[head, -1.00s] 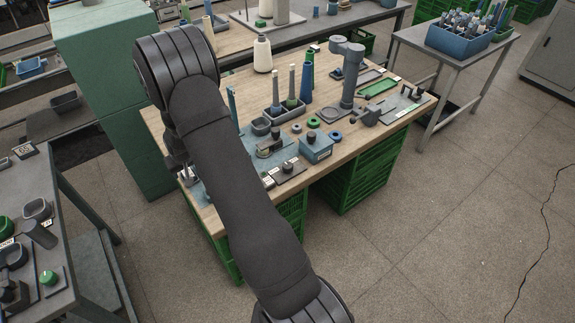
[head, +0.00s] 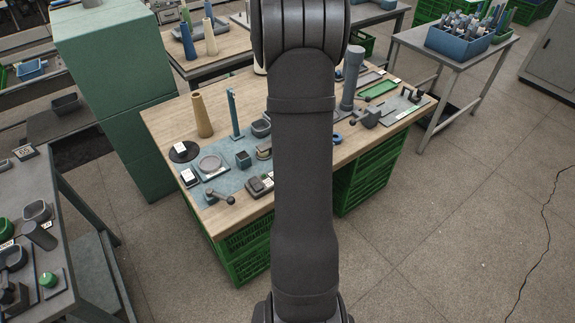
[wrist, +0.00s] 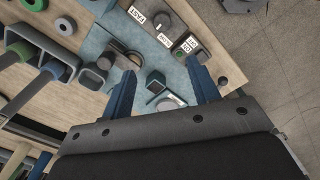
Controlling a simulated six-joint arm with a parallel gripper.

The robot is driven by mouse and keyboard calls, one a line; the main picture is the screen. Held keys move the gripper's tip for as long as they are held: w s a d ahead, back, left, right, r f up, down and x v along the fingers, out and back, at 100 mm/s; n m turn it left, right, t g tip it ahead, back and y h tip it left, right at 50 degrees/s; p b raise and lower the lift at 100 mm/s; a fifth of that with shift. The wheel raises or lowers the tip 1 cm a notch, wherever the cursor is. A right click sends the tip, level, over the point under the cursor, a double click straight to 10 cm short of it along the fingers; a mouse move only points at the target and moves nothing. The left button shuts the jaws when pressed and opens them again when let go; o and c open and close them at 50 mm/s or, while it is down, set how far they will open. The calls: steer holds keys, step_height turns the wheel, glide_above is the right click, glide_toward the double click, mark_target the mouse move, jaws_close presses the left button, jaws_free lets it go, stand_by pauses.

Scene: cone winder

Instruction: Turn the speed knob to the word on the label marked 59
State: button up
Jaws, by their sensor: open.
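In the wrist view my gripper (wrist: 160,65) is open and empty, its two blue fingers spread above the bench. Beyond the fingertips is a dark round knob (wrist: 175,22) with white labels near it. One label (wrist: 136,15) seems to read FAST, upside down; the lettering on the label by the knob (wrist: 164,40) is too small to be sure of. I cannot clearly read a 59 on any label here. In the head view my arm hides the gripper and the knob; only the left part of a dark labelled plate (head: 257,184) shows.
A lever (head: 218,196), a round grey dish (head: 209,164) and a tan cone (head: 202,114) stand on the bench's left part. A blue post (head: 234,113) stands behind. In the wrist view a small square holder (wrist: 155,83) lies between the fingers.

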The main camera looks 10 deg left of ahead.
steer(key=shift+n, duration=0.3)
steer(key=f, duration=0.5)
steer(key=d+f, duration=0.1)
steer(key=f, duration=1)
steer(key=shift+s+d+f, duration=0.1)
steer(key=shift+d+f, duration=0.1)
steer(key=shift+f, duration=0.2)
steer(key=c, duration=1)
